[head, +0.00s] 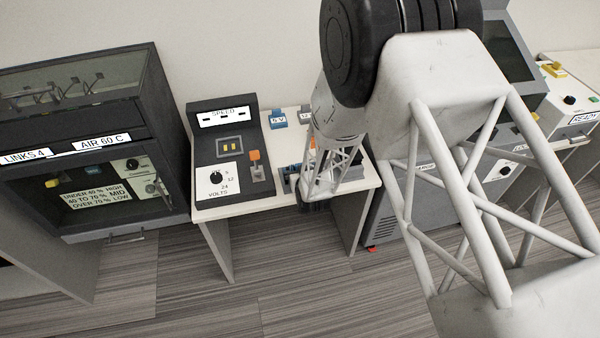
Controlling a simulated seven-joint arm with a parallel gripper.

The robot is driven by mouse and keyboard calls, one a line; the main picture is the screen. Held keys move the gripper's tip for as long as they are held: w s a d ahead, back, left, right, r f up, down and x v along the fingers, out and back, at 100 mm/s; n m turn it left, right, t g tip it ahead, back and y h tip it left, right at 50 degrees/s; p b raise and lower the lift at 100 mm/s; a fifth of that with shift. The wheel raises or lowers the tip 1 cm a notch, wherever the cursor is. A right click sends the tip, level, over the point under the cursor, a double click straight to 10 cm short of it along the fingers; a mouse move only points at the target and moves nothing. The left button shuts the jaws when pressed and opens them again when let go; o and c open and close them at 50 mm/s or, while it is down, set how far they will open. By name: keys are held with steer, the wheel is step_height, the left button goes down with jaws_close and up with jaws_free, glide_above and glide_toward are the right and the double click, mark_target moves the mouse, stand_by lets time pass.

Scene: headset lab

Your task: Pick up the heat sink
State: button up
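My arm reaches down over the white table (240,205) in the head view, and its lattice link covers the table's right part. My gripper (315,206) is a small dark shape at the table's front edge. Its fingers are too small and hidden to tell whether they are open or shut. A dark grey and bluish object (289,178) lies on the table just left of my wrist, partly hidden by it. I cannot tell whether it is the heat sink. No other heat sink can be made out.
A dark SPEED panel with a VOLTS dial (216,178) and orange-topped lever stands on the table's left. A blue labelled block (278,119) sits at the back. A dark cabinet (110,150) stands left. A READY machine (570,110) stands far right.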

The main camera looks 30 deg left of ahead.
stand_by(0.4)
steer(key=c, duration=1.1)
steer(key=shift+r, duration=0.1)
steer(key=shift+r, duration=1.75)
steer(key=s+d, duration=0.3)
steer(key=s+d+r, duration=0.1)
steer(key=s+d, duration=0.7)
steer(key=shift+s+d+r, duration=0.1)
steer(key=shift+s+r, duration=0.05)
